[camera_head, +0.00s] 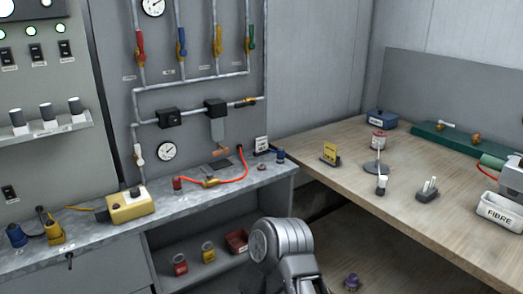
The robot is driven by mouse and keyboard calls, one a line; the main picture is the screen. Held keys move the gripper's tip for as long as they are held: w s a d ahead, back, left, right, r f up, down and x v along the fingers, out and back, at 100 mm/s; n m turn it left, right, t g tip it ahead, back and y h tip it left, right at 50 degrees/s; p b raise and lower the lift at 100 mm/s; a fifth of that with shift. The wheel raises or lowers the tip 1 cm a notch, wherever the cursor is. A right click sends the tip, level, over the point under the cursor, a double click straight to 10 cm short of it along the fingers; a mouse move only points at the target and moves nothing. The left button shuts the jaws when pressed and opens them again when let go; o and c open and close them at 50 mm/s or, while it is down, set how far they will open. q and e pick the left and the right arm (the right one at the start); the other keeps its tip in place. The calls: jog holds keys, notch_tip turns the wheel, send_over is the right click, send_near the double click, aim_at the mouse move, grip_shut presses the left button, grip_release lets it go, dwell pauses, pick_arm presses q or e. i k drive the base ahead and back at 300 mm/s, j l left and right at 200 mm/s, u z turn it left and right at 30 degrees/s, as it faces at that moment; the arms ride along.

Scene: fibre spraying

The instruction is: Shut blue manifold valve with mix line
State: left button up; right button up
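The blue manifold valve (182,43) is on the grey wall panel, on the second of several vertical pipes. Its blue handle points roughly along the pipe. A red-handled valve (141,45) is to its left, and a yellow one (218,40) and a green one (251,38) are to its right. The pipes run down into a horizontal pipe (190,84). Neither gripper is visible; only a grey arm link of mine shows at bottom centre.
A grey bench (100,219) below the panel holds a yellow box (131,205) and a red hose (232,179). A wooden table (330,190) on the right holds a white FIBRE bin (499,212). The air before the panel's valves looks clear.

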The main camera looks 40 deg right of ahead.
aim_at(182, 52)
jog(key=i+z, duration=0.15)
jog(key=z, duration=0.2)
jog(key=i+j+z, duration=0.15)
jog(key=z, duration=0.15)
jog(key=i+j+z, duration=0.1)
jog(key=z, duration=0.25)
jog(key=i, duration=0.05)
